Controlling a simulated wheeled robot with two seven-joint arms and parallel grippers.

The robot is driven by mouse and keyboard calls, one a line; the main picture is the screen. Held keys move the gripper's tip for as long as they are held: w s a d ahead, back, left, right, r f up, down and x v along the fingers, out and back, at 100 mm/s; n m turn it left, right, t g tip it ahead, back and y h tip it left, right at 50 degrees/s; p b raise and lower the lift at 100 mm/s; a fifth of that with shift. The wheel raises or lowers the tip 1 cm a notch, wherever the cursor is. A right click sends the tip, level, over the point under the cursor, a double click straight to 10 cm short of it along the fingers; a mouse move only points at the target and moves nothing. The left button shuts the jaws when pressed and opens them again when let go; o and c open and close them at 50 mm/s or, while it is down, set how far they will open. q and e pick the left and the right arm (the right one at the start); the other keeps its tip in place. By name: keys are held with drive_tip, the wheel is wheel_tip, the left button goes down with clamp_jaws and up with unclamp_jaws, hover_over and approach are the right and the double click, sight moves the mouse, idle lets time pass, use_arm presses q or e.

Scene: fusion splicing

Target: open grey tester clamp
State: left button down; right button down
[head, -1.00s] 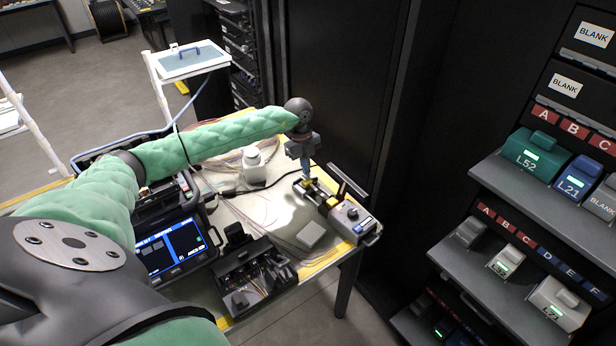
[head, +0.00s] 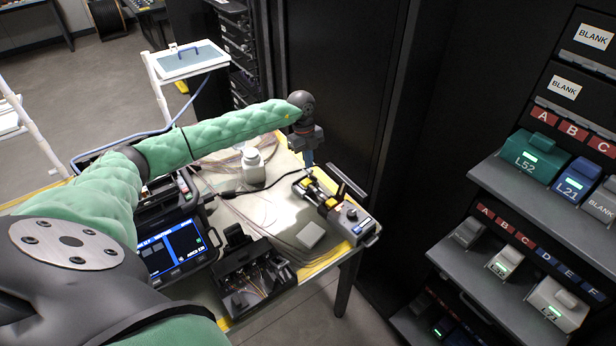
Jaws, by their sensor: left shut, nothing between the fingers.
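The grey tester (head: 352,220) sits on the table's right end, with yellow and black clamp parts at its left end and a dark bar or lid raised along its back. My left gripper (head: 309,162) points down just behind the tester's clamp end, above the table's back edge. It is shut and empty. It looks apart from the tester, though its fingertips are small and partly hidden, so contact is hard to judge. My right gripper is not in view.
A white bottle (head: 253,167), a small grey block (head: 310,235), a black tool tray (head: 252,277) and a splicer with a lit screen (head: 172,248) share the table. Thin fibres lie between them. Dark cabinets stand behind, and a shelf rack (head: 540,200) of labelled boxes stands at right.

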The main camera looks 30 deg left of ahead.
use_arm(q)
wheel_tip(320, 180, up, 6)
drive_tip(key=w+p, duration=0.2)
drive_tip(key=shift+d, duration=0.25)
idle(0.3)
drive_tip(key=shift+f, duration=0.1)
idle(0.8)
